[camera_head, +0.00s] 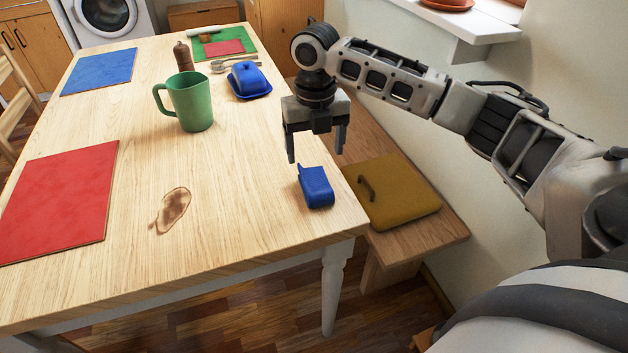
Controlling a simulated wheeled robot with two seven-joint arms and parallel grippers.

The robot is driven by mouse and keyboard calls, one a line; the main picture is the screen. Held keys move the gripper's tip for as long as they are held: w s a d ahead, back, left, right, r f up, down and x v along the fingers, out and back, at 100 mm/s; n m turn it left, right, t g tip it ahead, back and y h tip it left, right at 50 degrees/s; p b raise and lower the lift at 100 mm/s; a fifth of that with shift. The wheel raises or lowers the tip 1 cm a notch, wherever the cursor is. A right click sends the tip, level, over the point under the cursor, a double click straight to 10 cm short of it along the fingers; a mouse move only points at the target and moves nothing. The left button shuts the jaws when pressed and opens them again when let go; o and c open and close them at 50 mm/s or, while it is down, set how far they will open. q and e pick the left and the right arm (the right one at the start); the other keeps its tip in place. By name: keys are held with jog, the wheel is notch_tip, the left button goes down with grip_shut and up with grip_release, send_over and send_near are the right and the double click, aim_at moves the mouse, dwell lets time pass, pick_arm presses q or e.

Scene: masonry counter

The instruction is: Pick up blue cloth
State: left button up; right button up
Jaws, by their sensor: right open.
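A folded blue cloth (316,187) lies on the wooden table (240,170) near its right front corner. My right gripper (315,158) points down just above the cloth. Its two fingers are apart and nothing is between them. The fingertips appear to be above the cloth, without clear contact. My left gripper does not show.
A green mug (190,103), a blue butter dish (248,80) and a pepper mill (183,56) stand farther back. Red (60,200) and blue (100,71) mats lie left. A bench with a yellow cushion (398,190) stands right.

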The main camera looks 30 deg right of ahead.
aim_at(315, 173)
notch_tip(315, 173, down, 9)
jog(key=shift+r, duration=0.15)
jog(key=c, duration=1)
